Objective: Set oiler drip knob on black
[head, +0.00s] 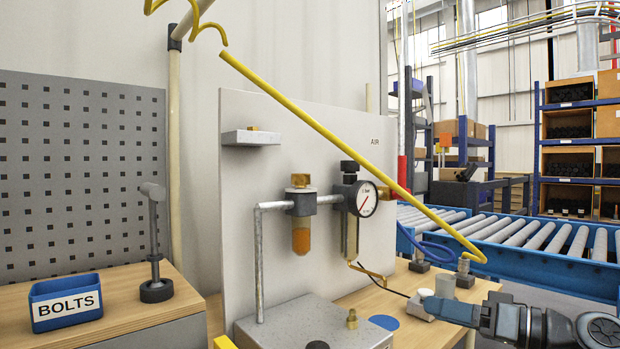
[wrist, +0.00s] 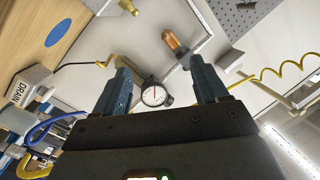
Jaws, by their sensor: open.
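An oiler with an amber bowl (head: 301,235) hangs on the pipe on the pale panel in the head view. A brass knob (head: 300,181) sits on its top; any black mark on it is too small to make out. The bowl also shows in the wrist view (wrist: 174,42), and its top is hidden behind a finger there. My gripper (head: 430,308) is open and empty, low at the right in the head view, apart from the oiler. In the wrist view its fingers (wrist: 160,70) spread with the gauge between them in the picture.
A regulator with a black knob (head: 349,167) and round gauge (head: 366,199) stands right of the oiler. A yellow hose (head: 330,135) crosses in front of the panel. A box marked DRAIN (wrist: 27,87) sits on the bench. A bolts bin (head: 66,302) stands left.

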